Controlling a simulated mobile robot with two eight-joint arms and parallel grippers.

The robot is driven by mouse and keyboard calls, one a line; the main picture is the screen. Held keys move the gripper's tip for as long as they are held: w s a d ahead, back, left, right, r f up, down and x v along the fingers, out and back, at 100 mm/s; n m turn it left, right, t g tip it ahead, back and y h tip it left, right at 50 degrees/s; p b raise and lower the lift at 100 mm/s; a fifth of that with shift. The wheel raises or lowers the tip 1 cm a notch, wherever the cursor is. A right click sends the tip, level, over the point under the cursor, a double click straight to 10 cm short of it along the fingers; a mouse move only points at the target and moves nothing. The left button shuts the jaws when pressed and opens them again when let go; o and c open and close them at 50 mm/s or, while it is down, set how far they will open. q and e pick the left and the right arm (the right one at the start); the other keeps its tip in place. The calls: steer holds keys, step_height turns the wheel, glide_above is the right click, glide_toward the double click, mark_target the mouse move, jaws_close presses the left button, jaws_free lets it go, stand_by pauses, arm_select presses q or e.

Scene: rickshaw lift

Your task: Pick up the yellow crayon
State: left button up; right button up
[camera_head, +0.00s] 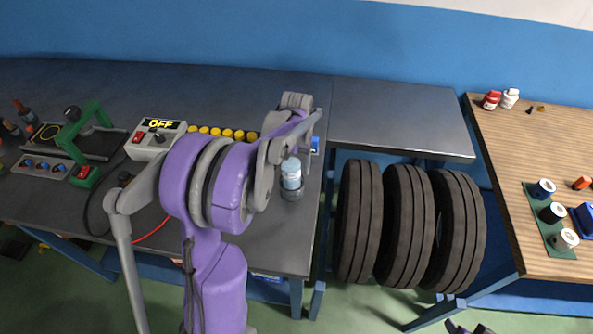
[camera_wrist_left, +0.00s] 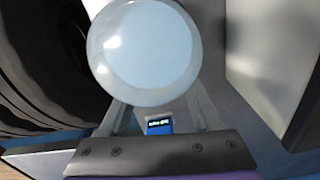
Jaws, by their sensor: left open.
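I cannot make out a yellow crayon in either view. My left gripper (camera_head: 290,140) is over the right part of the grey workbench, partly hidden by my own arm. In the left wrist view its open fingers (camera_wrist_left: 160,112) spread toward a pale blue round top (camera_wrist_left: 148,50), very close to the camera. A pale blue bottle (camera_head: 291,173) stands upright on the bench just below the gripper in the head view. A dark part at the bottom edge may be my right gripper (camera_head: 466,328); its jaws are not clear.
A row of yellow round pieces (camera_head: 215,132) lies behind my arm, beside the OFF control box (camera_head: 156,138). A small blue box (camera_head: 315,145) sits near the bench's right end. Several tyres (camera_head: 409,225) stand below, left of a wooden table (camera_head: 510,180).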

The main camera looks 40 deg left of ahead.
arm_select(q)
steer(key=shift+s, duration=0.1)
steer(key=shift+c, duration=0.4)
jaws_close()
